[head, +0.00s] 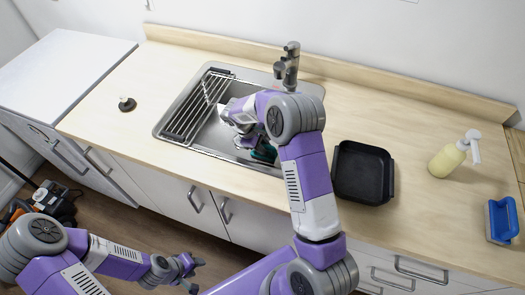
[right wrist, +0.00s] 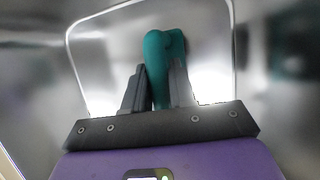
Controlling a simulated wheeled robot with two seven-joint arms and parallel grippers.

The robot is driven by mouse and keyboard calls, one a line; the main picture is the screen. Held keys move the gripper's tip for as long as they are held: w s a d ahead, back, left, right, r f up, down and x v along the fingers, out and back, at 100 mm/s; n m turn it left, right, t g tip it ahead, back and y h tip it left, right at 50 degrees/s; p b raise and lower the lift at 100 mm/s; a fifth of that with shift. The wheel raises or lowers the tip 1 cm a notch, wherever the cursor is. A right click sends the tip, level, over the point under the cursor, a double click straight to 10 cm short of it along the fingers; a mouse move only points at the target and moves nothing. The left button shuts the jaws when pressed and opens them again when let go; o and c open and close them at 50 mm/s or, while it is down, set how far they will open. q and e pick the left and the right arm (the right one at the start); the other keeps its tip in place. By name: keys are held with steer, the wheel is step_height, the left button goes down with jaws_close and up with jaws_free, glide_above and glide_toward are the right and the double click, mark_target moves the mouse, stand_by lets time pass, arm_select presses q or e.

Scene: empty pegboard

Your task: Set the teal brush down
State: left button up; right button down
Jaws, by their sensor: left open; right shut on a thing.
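The teal brush (right wrist: 158,60) is between the fingers of my right gripper (right wrist: 160,85), which is shut on it. The right wrist view shows the brush's smooth teal end against the grey metal inside of the sink. In the head view, a piece of the teal brush (head: 264,153) shows in the sink (head: 213,138), mostly covered by my right arm. I cannot tell whether the brush touches the sink floor. My left gripper (head: 190,270) is open and empty, low in front of the cabinets.
A drying rack (head: 192,112) lies over the sink's left side, with a faucet (head: 290,62) behind. A black square pan (head: 362,173), a yellow soap bottle (head: 447,160) and a blue sponge-like block (head: 501,219) stand to the right. A small dark stopper (head: 127,104) sits on the left counter.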

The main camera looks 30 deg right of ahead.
steer(key=shift+f, duration=1.4)
steer(key=shift+f+b, duration=0.1)
steer(key=shift+b, duration=0.2)
steer(key=c, duration=0.9)
jaws_free()
steer(key=shift+r, duration=0.2)
steer(key=p+v, duration=0.2)
steer(key=v, duration=1)
